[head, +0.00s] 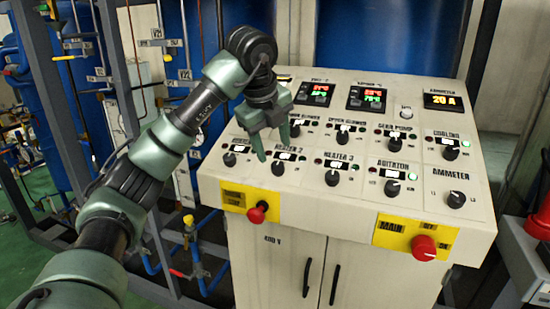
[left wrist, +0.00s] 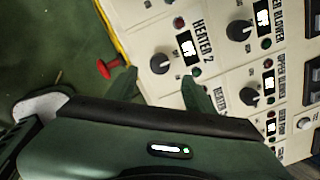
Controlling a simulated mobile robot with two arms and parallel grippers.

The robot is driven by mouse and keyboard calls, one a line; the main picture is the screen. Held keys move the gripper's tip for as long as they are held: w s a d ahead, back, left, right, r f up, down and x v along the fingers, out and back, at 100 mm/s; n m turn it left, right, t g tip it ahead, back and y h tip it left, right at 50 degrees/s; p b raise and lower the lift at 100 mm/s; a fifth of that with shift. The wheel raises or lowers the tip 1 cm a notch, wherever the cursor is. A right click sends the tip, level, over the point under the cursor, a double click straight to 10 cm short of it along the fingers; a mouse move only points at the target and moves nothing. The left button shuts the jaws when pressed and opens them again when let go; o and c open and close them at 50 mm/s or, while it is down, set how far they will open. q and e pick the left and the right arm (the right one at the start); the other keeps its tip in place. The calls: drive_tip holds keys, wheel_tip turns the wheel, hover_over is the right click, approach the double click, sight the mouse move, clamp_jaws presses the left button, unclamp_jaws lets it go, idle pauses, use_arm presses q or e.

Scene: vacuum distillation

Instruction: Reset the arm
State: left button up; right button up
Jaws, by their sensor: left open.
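My left arm (head: 165,140) reaches in from the left of the head view, over the left part of the control panel (head: 455,200). My left gripper (head: 273,151) points down with its fingers apart and nothing between them, close above the HEATER 2 knob (head: 278,168). In the left wrist view, my left gripper (left wrist: 161,79) shows both green fingertips apart, with the HEATER 2 knob (left wrist: 160,63) close by. I cannot tell whether a fingertip touches the panel. My right gripper is not in view.
The panel carries several black knobs, such as HEATER 3 (head: 332,178), and lit displays (head: 442,100). Red switches (head: 257,212) and (head: 424,247) stick out from yellow plates on its front edge. A grey frame with pipes and blue tanks (head: 60,115) stands at left.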

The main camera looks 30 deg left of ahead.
use_arm(q)
drive_tip(key=shift+s+r, duration=0.3)
drive_tip(key=shift+r, duration=0.25)
